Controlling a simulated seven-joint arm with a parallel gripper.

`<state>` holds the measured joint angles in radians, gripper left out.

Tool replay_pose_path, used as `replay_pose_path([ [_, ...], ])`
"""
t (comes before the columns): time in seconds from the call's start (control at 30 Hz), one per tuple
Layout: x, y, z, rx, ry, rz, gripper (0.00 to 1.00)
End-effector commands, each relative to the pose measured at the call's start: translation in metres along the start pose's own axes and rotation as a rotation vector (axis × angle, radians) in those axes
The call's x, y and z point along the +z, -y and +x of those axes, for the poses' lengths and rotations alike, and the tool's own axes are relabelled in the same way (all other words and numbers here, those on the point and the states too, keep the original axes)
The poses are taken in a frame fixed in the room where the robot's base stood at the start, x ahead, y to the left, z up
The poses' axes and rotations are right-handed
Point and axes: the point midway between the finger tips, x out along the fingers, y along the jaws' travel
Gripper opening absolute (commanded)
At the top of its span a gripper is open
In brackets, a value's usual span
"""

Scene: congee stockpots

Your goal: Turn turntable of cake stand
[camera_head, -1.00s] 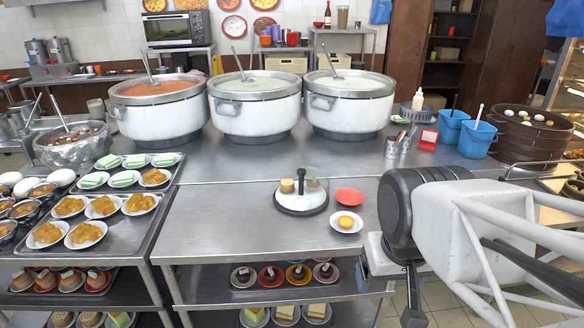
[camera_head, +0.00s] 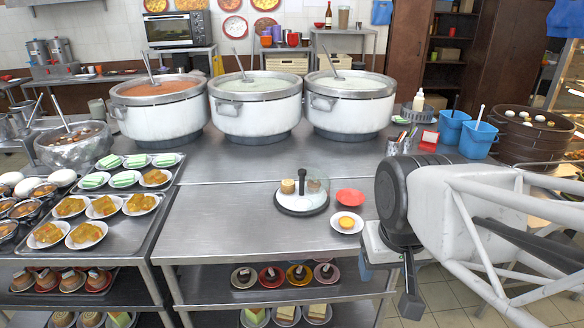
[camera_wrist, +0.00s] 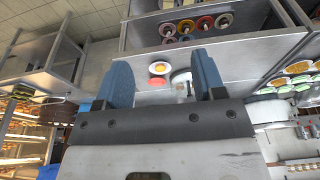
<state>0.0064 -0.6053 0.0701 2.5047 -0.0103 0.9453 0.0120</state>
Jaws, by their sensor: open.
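The cake stand (camera_head: 300,203) sits on the steel table, with a round pale turntable on a dark base. A black knob or post stands at its middle, a small brown cake sits on its left side, and a clear cover is on its right side. In the wrist view the cake stand (camera_wrist: 180,78) shows small between the fingers, partly cut off by the gripper body. My gripper (camera_wrist: 164,82) is open with two blue fingers apart and nothing between them. In the head view my arm is right of the stand, clear of it.
A red saucer (camera_head: 350,197) and a white saucer (camera_head: 346,228) with a yellow item lie right of the stand, towards my arm. Three big stockpots (camera_head: 254,112) stand behind. Trays of plated food (camera_head: 117,232) fill the left. The table left of the stand is bare.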

Motion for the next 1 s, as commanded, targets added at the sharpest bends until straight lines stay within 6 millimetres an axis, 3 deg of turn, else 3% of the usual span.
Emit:
replay_pose_path([
  [0.5, -0.115, 0.006, -0.011, -0.004, 0.040, -0.047, 0.63],
  [1.0, -0.238, 0.015, 0.003, -0.010, 0.081, -0.096, 0.63],
])
